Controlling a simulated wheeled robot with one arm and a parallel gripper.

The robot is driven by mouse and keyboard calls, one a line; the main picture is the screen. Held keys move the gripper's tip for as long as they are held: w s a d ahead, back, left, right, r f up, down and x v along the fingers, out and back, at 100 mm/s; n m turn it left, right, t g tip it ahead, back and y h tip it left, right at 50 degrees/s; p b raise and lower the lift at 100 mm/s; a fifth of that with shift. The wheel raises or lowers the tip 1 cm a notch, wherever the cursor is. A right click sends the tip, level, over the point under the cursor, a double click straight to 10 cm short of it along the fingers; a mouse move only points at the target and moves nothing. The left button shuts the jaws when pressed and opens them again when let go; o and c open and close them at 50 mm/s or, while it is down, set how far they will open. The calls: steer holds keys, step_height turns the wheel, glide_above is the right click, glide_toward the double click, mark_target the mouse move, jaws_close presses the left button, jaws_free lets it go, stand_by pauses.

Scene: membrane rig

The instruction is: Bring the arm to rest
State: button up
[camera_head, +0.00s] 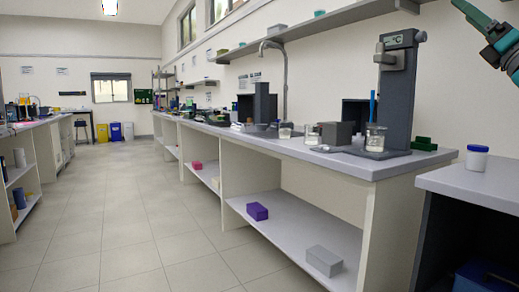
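A teal and dark arm part enters at the top right corner of the head view and looks like a piece of my own arm. It hangs above the right end of the bench, apart from everything there. My gripper's fingers do not show, so I cannot see whether they hold anything.
A long grey bench (330,158) runs along the right wall. It bears a beaker (375,138), a tall dark stand (398,90) and a grey block (336,134). The tiled floor (120,220) is clear.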

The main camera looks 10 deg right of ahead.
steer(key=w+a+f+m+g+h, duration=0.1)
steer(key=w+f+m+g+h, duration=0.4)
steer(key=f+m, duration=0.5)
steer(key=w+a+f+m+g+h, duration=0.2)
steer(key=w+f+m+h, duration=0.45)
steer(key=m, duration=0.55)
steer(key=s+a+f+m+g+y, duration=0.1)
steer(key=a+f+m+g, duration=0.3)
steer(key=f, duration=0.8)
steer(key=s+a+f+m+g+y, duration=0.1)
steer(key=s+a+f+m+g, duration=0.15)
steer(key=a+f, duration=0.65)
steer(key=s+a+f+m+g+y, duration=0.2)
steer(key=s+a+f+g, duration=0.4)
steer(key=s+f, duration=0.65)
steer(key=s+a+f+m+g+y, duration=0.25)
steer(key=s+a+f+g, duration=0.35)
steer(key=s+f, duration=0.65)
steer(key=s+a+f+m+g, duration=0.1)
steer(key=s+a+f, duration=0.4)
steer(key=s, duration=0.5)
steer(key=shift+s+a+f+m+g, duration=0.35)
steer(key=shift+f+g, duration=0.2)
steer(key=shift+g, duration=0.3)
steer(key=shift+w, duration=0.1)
